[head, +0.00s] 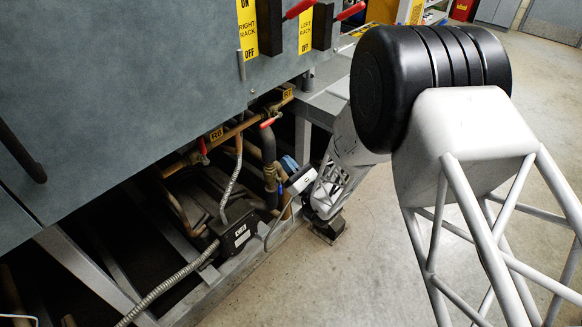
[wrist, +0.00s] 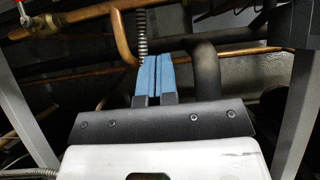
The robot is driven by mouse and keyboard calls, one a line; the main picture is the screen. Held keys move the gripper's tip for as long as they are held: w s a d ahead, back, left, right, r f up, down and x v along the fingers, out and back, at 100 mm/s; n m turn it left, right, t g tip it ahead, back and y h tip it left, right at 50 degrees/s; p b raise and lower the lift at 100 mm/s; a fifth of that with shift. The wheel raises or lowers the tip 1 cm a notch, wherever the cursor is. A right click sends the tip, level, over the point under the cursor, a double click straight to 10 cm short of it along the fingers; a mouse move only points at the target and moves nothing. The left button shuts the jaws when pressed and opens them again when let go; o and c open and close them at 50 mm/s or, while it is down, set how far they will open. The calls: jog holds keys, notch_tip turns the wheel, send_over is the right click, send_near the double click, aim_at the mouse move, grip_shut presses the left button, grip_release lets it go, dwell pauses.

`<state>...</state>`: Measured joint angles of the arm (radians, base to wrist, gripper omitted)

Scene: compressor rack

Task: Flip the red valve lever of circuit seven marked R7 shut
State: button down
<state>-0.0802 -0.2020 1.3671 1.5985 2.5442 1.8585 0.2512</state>
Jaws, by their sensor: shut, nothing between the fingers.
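The R7 label (head: 287,95) is a yellow tag on the copper pipe under the grey cabinet in the head view. A red lever (head: 270,122) sits just below and left of it, lying roughly along the pipe's line. My gripper (head: 288,163) is low among the pipes, below and slightly right of that lever and apart from it. Its blue fingers (wrist: 153,75) are pressed together and empty in the wrist view. A small red part (wrist: 26,8) shows at the top left of the wrist view; I cannot tell which lever it is.
The R6 label (head: 216,134) and its red lever (head: 203,148) are further left on the pipe. A black box (head: 234,230) with a flexible conduit stands below. A dark vertical pipe (wrist: 207,75) rises right of my fingers. Metal frame legs (wrist: 287,110) flank the space. Floor (head: 300,285) is clear in front.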

aim_at(271, 121)
jog(key=w+a+r, duration=0.4)
jog(key=r, duration=0.3)
jog(key=shift+w+a+r, duration=0.25)
jog(key=shift+r, duration=0.05)
